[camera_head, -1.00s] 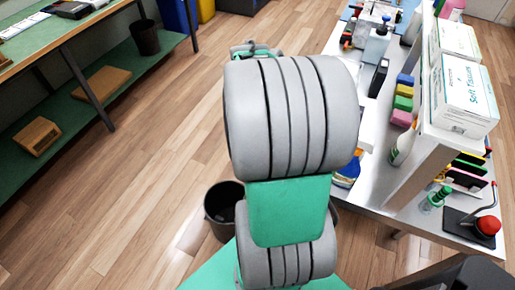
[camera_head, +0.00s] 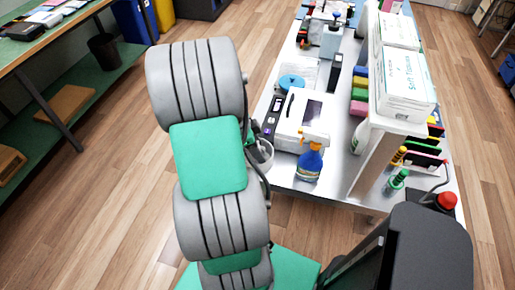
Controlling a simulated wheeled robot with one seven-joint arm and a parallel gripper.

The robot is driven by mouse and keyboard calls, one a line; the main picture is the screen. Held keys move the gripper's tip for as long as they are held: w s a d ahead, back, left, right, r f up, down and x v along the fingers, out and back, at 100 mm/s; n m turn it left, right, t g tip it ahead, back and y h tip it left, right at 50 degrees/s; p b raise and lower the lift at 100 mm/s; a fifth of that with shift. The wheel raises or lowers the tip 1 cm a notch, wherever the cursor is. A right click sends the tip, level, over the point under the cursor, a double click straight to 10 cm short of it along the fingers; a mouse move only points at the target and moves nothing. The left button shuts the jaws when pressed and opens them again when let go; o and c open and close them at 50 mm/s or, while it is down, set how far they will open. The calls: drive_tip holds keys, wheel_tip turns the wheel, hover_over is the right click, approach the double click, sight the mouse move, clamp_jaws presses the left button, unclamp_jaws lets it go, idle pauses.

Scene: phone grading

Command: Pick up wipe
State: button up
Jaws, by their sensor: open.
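No single wipe can be made out for certain. Small folded-looking blocks in blue, yellow, green and pink (camera_head: 359,93) lie in a row on the white workbench (camera_head: 285,180), left of the raised shelf. White boxes marked Soft Tissues (camera_head: 406,84) stand on that shelf. A spray bottle with blue liquid and an orange head (camera_head: 310,162) stands near the bench's front edge. My grey and green arm rises at the left of the picture, beside the bench's left edge.
A white device (camera_head: 302,115) and a blue tape roll (camera_head: 291,82) lie on the bench's left part. A white bottle (camera_head: 360,136) stands by the shelf. A red-topped button (camera_head: 447,200) is at the right.

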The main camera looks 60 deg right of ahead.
drive_tip(key=c, duration=1.1)
drive_tip(key=shift+r, duration=0.5)
drive_tip(key=s+a+r+b, duration=0.2)
drive_tip(key=s+a+r, duration=0.4)
drive_tip(key=a+r, duration=0.6)
drive_tip(key=shift+s+a+b, duration=0.2)
drive_tip(key=shift+a+b, duration=0.1)
